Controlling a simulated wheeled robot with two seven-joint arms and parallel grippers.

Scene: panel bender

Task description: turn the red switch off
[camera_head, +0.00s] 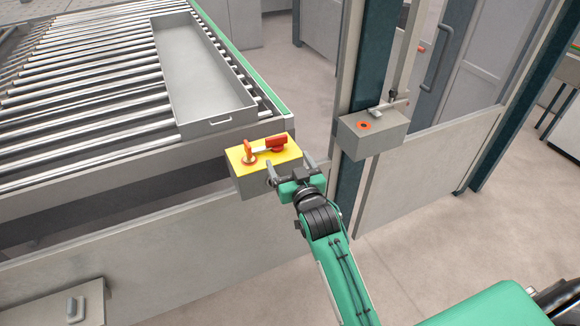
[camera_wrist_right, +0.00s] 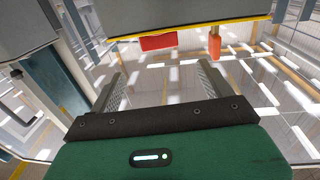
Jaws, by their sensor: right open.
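The red switch (camera_head: 272,144) sits on the yellow top of a grey box (camera_head: 262,178) at the corner of the roller table in the head view. It has a red lever end at the right and an upright red part at the left, joined by a pale bar. My right gripper (camera_head: 289,168) is open and empty, just in front of the box's near right side. In the right wrist view, the gripper (camera_wrist_right: 160,85) has its fingers spread. The red parts (camera_wrist_right: 158,42) show beyond the fingers, apart from them. My left gripper is not in view.
A second grey box (camera_head: 378,142) with a red-ringed button stands to the right by a dark post (camera_head: 368,60). A grey tray (camera_head: 205,75) lies on the rollers (camera_head: 90,70). A low panel (camera_head: 200,245) runs below the table. The floor at right is clear.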

